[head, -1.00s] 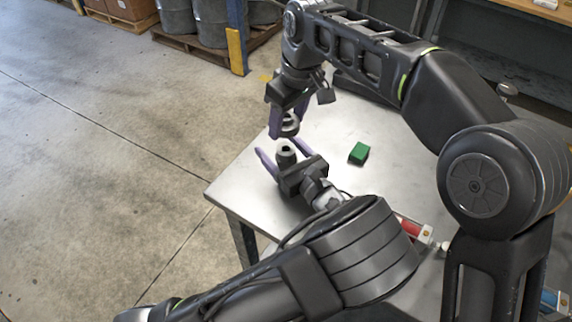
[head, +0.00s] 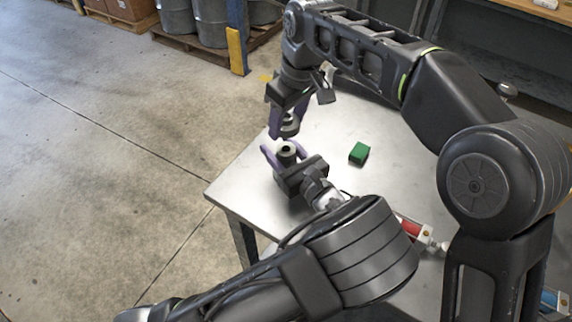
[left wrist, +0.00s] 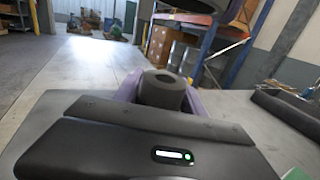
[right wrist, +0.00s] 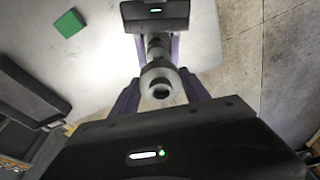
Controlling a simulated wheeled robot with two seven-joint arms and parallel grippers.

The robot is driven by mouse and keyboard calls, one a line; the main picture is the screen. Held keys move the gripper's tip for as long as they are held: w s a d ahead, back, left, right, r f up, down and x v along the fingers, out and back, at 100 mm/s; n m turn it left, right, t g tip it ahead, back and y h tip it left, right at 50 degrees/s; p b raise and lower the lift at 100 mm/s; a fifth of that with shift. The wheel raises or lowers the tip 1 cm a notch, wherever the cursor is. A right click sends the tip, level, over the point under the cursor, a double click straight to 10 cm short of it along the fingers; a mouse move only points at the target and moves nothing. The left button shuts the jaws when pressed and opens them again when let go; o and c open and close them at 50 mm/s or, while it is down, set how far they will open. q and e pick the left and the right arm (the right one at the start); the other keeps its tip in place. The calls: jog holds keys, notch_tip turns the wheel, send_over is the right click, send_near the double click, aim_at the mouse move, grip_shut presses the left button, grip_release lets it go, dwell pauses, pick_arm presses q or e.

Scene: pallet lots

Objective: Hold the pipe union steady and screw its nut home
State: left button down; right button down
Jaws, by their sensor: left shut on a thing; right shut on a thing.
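The pipe union body (head: 287,151) is a short dark grey cylinder held upright by my left gripper (head: 283,158). In the left wrist view the body (left wrist: 165,90) shows a round hole in its top, between purple fingers. My right gripper (head: 287,122) is shut on the dark ring-shaped nut (head: 290,128), just above the body. In the head view a small gap shows between nut and body. In the right wrist view the nut (right wrist: 159,86) is between the fingers and nearly in line with the body (right wrist: 157,47) beyond it.
Both grippers are over a grey metal table (head: 330,130) near its left edge. A green block (head: 358,153) lies to the right of the grippers. A red object (head: 410,228) shows partly behind my left arm. Barrels on a pallet (head: 215,52) stand on the floor behind.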

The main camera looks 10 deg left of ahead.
aim_at(287, 149)
jog(key=shift+s+d+x, duration=0.1)
jog(key=shift+d+x, duration=0.05)
jog(key=shift+x, duration=0.65)
jog(key=shift+s+d+x, duration=0.1)
jog(key=shift+d+x, duration=0.05)
jog(key=shift+x, duration=0.7)
jog(key=shift+s+d+x, duration=0.1)
jog(key=shift+x, duration=0.7)
jog(key=shift+f, duration=0.2)
jog(key=shift+x, duration=0.8)
jog(key=shift+s+d+f, duration=0.1)
jog(key=shift+d+f, duration=0.05)
jog(key=shift+f, duration=0.1)
jog(key=shift+f, duration=0.2)
